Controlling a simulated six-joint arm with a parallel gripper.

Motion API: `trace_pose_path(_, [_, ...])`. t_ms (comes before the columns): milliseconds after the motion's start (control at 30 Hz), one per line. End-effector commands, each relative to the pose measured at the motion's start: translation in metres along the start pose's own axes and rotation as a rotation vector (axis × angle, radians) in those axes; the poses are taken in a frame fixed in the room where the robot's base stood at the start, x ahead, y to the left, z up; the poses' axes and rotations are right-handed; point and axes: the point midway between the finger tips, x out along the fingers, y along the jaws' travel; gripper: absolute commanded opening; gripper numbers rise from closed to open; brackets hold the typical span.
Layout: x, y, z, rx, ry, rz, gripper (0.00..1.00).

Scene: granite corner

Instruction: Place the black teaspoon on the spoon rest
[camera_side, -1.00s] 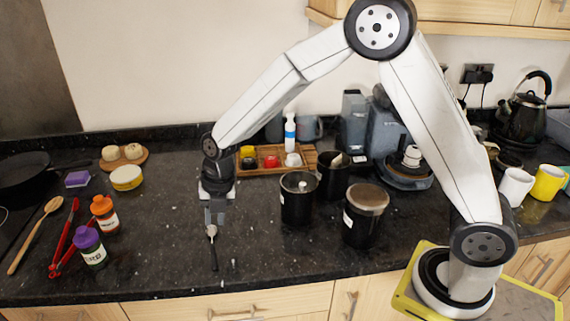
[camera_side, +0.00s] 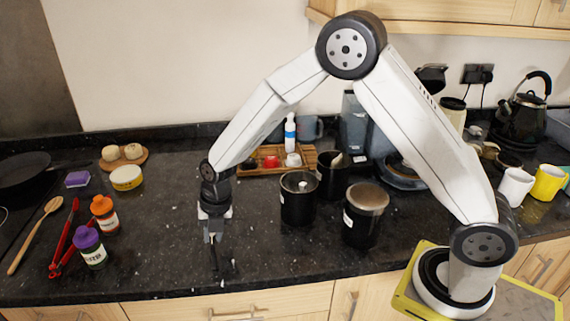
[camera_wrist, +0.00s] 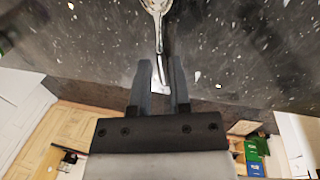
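The teaspoon (camera_wrist: 160,38) lies on the dark worktop in the wrist view, its shiny bowl cut by the top edge and its narrow handle running down between my fingers. My gripper (camera_wrist: 161,66) is open, with one finger on each side of the handle and gaps showing. In the side view my gripper (camera_side: 213,240) points down, low over the front of the worktop. It largely hides the spoon there. I cannot make out a spoon rest in either view.
Black canisters (camera_side: 298,198) stand right of my gripper. A purple-capped jar (camera_side: 89,248), an orange-capped jar (camera_side: 104,214), red tongs (camera_side: 64,240) and a wooden spoon (camera_side: 34,236) lie to the left. A wooden tray (camera_side: 310,158) stands behind.

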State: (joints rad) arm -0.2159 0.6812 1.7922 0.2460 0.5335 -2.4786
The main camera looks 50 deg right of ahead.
Motion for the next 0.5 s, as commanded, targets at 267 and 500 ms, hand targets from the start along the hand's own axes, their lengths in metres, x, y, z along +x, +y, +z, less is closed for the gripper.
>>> trace_pose_path(267, [0.023,0.000,0.000,-0.001,0.000,0.000,0.23])
trace_pose_path(500, [0.025,0.000,0.000,0.000,0.000,0.000,0.23])
